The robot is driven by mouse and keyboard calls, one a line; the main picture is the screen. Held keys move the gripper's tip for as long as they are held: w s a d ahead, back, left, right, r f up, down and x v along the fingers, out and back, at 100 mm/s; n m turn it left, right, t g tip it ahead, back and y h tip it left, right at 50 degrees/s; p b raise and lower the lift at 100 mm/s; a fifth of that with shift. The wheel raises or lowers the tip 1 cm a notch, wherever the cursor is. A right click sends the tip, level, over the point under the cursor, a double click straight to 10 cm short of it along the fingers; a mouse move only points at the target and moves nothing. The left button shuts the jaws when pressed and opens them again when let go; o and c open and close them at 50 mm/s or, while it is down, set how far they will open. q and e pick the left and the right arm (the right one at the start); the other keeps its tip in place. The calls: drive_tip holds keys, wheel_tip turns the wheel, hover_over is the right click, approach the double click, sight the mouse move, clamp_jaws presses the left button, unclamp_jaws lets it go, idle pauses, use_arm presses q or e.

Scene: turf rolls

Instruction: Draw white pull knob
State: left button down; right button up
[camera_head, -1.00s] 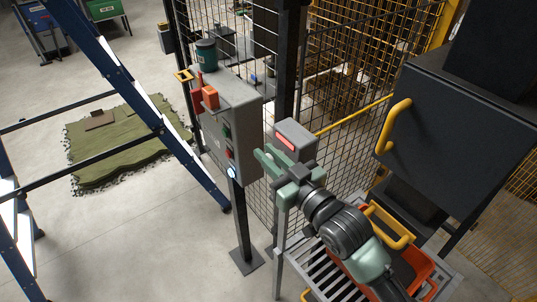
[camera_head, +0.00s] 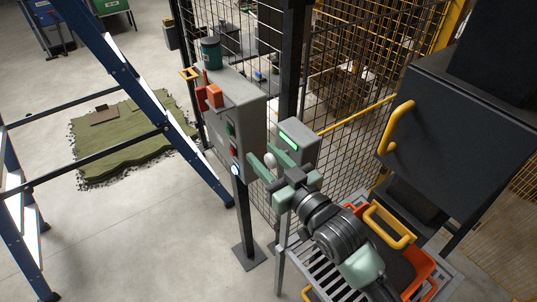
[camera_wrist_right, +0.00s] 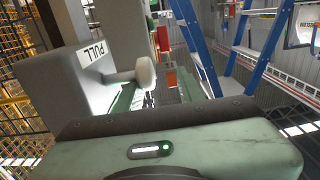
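The white pull knob (camera_head: 270,159) sticks out on a short stem from a grey box (camera_head: 299,148) beside the mesh fence. The box's small display shows green. In the right wrist view the knob (camera_wrist_right: 146,74) and its stem show clearly beside the box's PULL label (camera_wrist_right: 93,53). My right gripper (camera_head: 268,164) is at the knob, its green fingers spread apart with the knob showing between them. I see no finger pressed on the knob. My left gripper is not in view.
A grey control box (camera_head: 232,112) with buttons and an orange part stands on a post just left of the gripper. A dark cabinet (camera_head: 436,135) with a yellow handle and an orange crate (camera_head: 419,268) are at right.

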drive_tip(key=shift+s+a, duration=0.1)
drive_tip(key=shift+s+d+f+b, duration=0.15)
drive_tip(key=shift+s+d+b, duration=0.15)
drive_tip(key=shift+s+d, duration=0.1)
drive_tip(key=b+v, duration=0.1)
drive_tip(key=v, duration=0.5)
drive_tip(key=shift+s+b, duration=0.3)
drive_tip(key=shift+b, duration=0.1)
drive_tip(key=shift+d, duration=0.2)
